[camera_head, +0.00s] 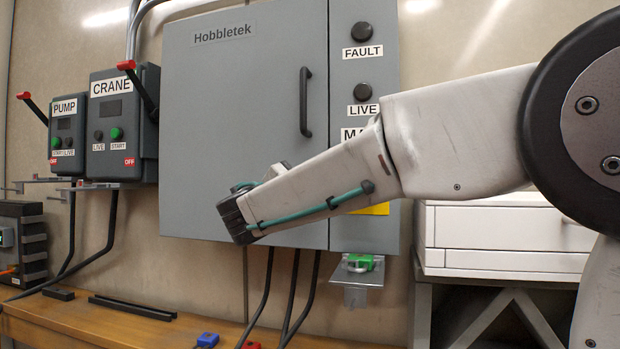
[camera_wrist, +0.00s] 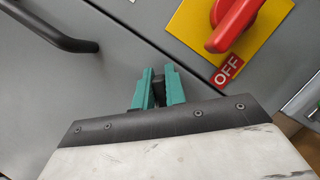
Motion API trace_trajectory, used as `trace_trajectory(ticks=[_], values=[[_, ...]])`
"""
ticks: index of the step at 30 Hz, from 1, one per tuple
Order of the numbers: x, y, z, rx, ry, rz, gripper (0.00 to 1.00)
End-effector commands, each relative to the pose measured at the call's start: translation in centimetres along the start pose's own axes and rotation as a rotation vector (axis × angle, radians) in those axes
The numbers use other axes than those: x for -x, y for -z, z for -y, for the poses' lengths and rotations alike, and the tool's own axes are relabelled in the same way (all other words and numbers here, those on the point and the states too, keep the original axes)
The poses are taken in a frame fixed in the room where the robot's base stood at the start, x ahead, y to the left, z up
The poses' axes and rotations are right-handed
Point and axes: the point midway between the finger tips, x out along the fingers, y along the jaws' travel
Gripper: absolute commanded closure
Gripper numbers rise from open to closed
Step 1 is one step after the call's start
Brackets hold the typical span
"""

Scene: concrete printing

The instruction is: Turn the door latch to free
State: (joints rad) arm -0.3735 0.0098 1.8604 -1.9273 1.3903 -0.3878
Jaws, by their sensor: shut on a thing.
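The grey cabinet door (camera_head: 235,110) marked Hobbletek is closed, with a black bar handle (camera_head: 306,103) near its right edge. The handle also shows at the upper left of the wrist view (camera_wrist: 58,32). In the wrist view my gripper (camera_wrist: 157,88) has its teal fingers closed on a small dark piece, the door latch (camera_wrist: 158,92), near the door seam. Most of the latch is hidden between the fingers, so its angle cannot be told. In the head view my wrist hides the fingers and latch.
A red rotary switch (camera_wrist: 234,22) on a yellow plate, labelled OFF, is close to the right of my gripper. PUMP (camera_head: 66,132) and CRANE (camera_head: 122,130) boxes with red-tipped levers hang left. A small bracket (camera_head: 362,278) with a green item juts out below the cabinet. White drawers (camera_head: 500,235) stand right.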

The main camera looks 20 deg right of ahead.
Motion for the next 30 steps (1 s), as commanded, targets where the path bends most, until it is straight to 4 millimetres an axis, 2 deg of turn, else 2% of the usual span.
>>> trace_trajectory(ticks=[18, 30], values=[[0.2, 0.4, 1.4, -0.516, 0.216, -0.001, 1.0], [0.3, 0.8, 1.8, -0.712, 0.297, -0.002, 1.0]])
